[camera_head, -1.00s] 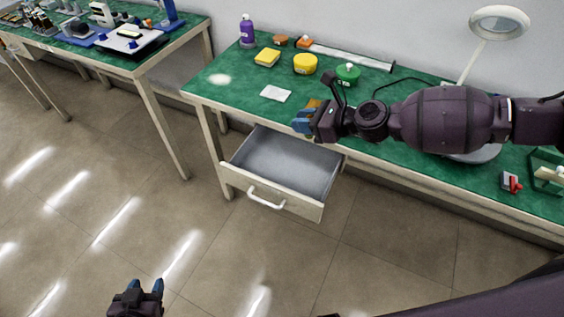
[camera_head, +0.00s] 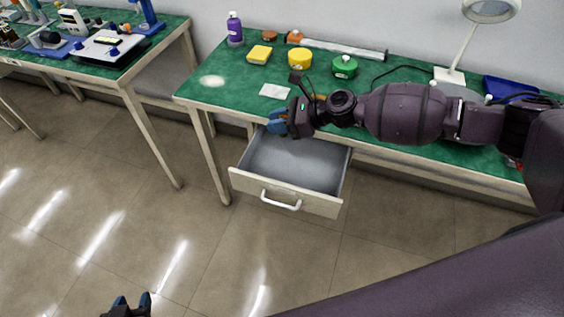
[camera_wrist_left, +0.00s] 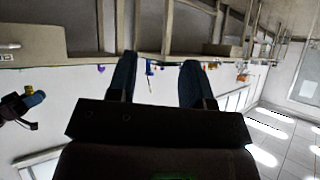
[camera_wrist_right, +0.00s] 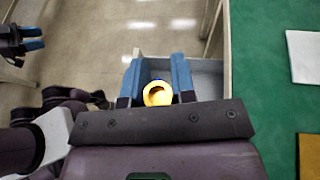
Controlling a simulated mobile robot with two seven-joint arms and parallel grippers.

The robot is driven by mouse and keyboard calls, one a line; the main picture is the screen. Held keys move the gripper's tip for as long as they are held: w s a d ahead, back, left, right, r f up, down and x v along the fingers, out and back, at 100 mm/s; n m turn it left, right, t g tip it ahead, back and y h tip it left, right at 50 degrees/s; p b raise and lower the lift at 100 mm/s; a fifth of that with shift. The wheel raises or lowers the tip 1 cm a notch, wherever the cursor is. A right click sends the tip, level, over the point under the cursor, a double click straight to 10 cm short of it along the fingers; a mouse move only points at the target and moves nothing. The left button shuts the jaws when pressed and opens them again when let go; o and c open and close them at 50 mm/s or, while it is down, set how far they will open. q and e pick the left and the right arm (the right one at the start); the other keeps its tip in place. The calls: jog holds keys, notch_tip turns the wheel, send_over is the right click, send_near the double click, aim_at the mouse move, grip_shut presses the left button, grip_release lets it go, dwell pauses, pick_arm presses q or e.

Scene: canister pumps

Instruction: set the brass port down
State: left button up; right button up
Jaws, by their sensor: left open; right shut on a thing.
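The brass port (camera_wrist_right: 157,93) is a yellow ring-shaped piece with a round opening, seen in the right wrist view. My right gripper (camera_head: 276,122) is shut on it, with the blue fingers on either side. In the head view the gripper is at the bench's front edge, by the back left of the open drawer (camera_head: 318,205); the port cannot be made out there. In the right wrist view the grey drawer interior lies beyond the port, apart from it as far as I can tell. My left gripper (camera_head: 130,306) is open and empty, low over the floor.
The green bench (camera_head: 215,98) holds a white card (camera_head: 274,91), a yellow sponge (camera_head: 260,54), a yellow round container (camera_head: 299,58), a green container (camera_head: 344,67) and a purple bottle (camera_head: 235,29). The drawer looks empty where visible. A lamp (camera_head: 455,55) stands behind my right arm.

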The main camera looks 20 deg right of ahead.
notch_tip(320, 180, down, 17)
jog(key=b, duration=0.5)
jog(key=shift+f, duration=0.1)
pick_arm(q)
jog(key=shift+w+d+f, duration=0.15)
jog(key=shift+w+f, duration=0.05)
jog(key=shift+f, duration=0.75)
jog(key=shift+w+d+f, duration=0.15)
jog(key=shift+f, duration=0.8)
pick_arm(e)
jog(key=shift+f, duration=0.2)
jog(key=o, duration=0.8)
pick_arm(q)
jog(key=shift+w+d+f, duration=0.1)
jog(key=shift+d, duration=0.05)
pick_arm(e)
jog(key=shift+o, duration=0.6)
jog(key=shift+r, duration=0.15)
